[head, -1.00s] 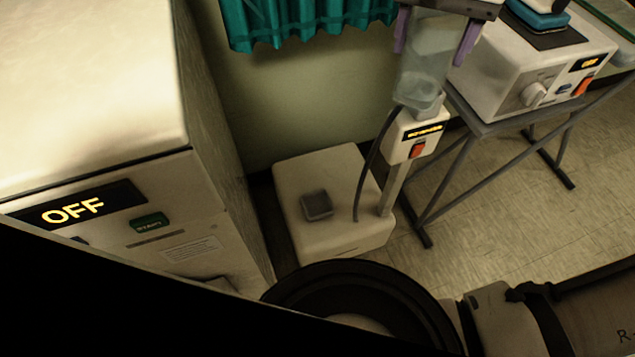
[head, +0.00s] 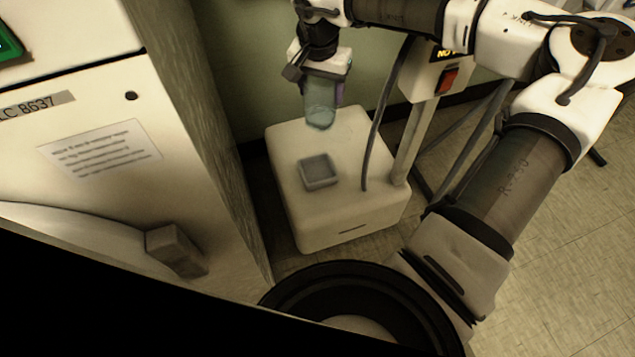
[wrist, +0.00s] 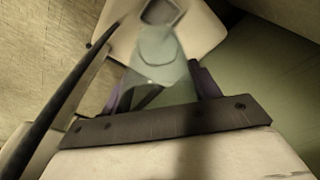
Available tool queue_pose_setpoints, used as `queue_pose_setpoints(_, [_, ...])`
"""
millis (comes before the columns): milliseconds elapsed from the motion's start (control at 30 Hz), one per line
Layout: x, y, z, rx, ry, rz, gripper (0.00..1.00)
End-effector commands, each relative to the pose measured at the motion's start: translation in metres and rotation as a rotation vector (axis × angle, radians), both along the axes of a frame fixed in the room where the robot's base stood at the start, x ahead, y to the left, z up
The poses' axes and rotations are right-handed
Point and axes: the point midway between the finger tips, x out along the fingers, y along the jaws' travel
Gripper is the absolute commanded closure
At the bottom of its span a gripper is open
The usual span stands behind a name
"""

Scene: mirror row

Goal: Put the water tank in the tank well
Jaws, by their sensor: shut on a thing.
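The water tank (head: 321,108) is a clear bluish bottle with its narrow end down. My gripper (head: 324,82) is shut on its upper part, between purple fingers, and holds it above the white base unit. The tank also shows in the wrist view (wrist: 160,58). The tank well (head: 318,172) is a square grey recess in the top of the base unit (head: 345,205). In the head view the tank's lower end is above and behind the well, apart from it. In the wrist view the well (wrist: 162,12) appears just beyond the tank's narrow end.
A post with a display and red switch (head: 449,80) rises from the right of the base unit. A dark hose (head: 378,125) runs close right of the tank. A large white machine (head: 110,150) stands at left. Floor is clear at lower right.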

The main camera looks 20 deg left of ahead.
Motion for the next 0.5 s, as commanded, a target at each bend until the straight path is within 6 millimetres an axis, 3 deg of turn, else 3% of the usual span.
queue_pose_setpoints(33, [0.001,0.004,-0.013,0.0,-0.001,0.002,0.65])
queue_pose_setpoints(267, [0.002,0.008,-0.041,-0.001,0.001,0.005,0.65])
queue_pose_setpoints(500, [0.001,0.009,-0.102,0.0,0.002,0.006,0.65])
